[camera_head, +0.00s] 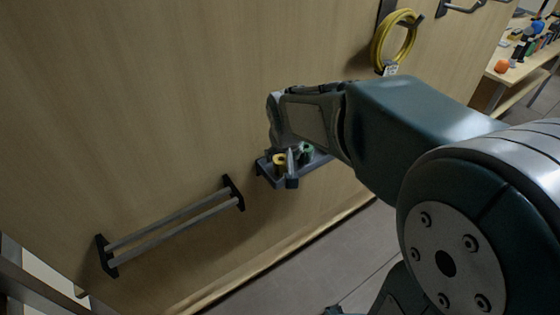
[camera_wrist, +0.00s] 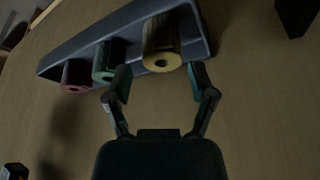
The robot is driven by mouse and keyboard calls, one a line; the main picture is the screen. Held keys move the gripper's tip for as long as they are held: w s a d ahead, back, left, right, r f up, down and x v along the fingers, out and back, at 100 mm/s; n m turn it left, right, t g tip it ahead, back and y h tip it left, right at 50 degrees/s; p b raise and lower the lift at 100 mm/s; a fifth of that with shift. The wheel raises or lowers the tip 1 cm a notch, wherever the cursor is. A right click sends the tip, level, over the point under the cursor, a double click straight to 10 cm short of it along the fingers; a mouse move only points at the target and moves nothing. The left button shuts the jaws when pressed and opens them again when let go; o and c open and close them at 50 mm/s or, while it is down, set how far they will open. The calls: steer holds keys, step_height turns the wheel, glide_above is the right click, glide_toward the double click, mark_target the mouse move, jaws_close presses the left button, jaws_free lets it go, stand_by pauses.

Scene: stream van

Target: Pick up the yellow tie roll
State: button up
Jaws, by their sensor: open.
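The yellow tie roll (camera_wrist: 162,42) stands at the right end of a grey wall shelf (camera_wrist: 204,24) in the wrist view, its round end with a hole facing the camera. In the head view the yellow roll (camera_head: 279,160) sits on the same shelf (camera_head: 267,174), partly hidden by my gripper. My gripper (camera_wrist: 160,78) is open and empty. Its two fingers reach toward the shelf, the left one by the green roll and the right one just beyond the yellow roll's lower right. I cannot tell whether either finger touches a roll.
A green roll (camera_wrist: 108,60) and a red roll (camera_wrist: 76,75) share the shelf to the left. A two-bar rail (camera_head: 175,222) is fixed on the wooden wall. A yellow hose coil (camera_head: 394,40) hangs higher up. A table (camera_head: 515,72) with small items stands at the far right.

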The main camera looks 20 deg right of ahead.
mark_target(281, 160)
steer(key=x, duration=0.4)
steer(key=shift+a, duration=0.25)
steer(key=shift+d, duration=0.1)
steer(key=c, duration=0.8)
